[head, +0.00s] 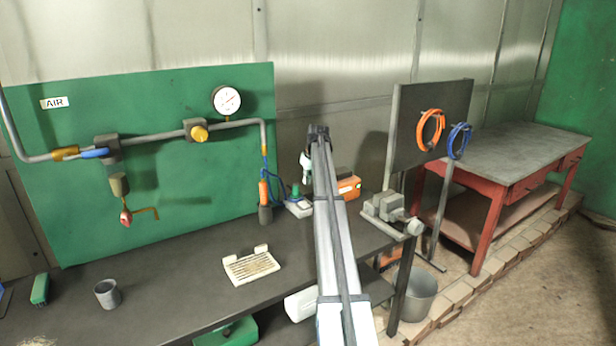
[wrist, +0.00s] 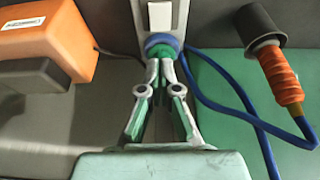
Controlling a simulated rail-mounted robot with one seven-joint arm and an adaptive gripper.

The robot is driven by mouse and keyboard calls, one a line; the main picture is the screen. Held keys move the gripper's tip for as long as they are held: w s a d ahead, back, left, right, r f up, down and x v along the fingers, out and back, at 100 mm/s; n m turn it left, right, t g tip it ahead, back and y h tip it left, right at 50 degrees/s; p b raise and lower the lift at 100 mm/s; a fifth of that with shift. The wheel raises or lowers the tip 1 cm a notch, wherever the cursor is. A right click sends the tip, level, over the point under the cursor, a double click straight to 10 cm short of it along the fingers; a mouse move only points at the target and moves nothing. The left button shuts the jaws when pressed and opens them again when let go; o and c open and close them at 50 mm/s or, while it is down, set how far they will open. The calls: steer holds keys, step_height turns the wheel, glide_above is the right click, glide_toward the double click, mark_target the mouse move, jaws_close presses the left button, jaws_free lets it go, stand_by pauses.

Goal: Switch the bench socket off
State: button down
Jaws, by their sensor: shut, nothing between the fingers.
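The bench socket is a small pale box (head: 299,208) on the dark bench, left of the orange box. In the wrist view it is a grey plate (wrist: 180,14) with a white rocker switch (wrist: 159,15); I cannot tell which way the rocker is tipped. A round blue and green plug (wrist: 162,48) sits just below the rocker. My gripper (wrist: 160,64) is shut and empty. Its tips overlap the plug in this view, short of the rocker; contact cannot be told. In the head view my gripper (head: 308,178) hangs above the socket, partly hidden by my arm.
An orange box (head: 349,187) stands close to the socket; it also shows in the wrist view (wrist: 50,38). An orange-handled tool (head: 264,192) with a blue cord (wrist: 226,106) is on the other side. A vise (head: 388,208) is at the bench's right end.

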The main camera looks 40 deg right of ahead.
mark_target(303, 202)
steer(key=p+x, duration=0.1)
steer(key=x, duration=0.3)
steer(key=p+x, duration=0.1)
steer(key=x, duration=0.3)
steer(key=shift+s+f+p, duration=0.1)
steer(key=shift+f+p, duration=0.3)
steer(key=shift+f, duration=0.75)
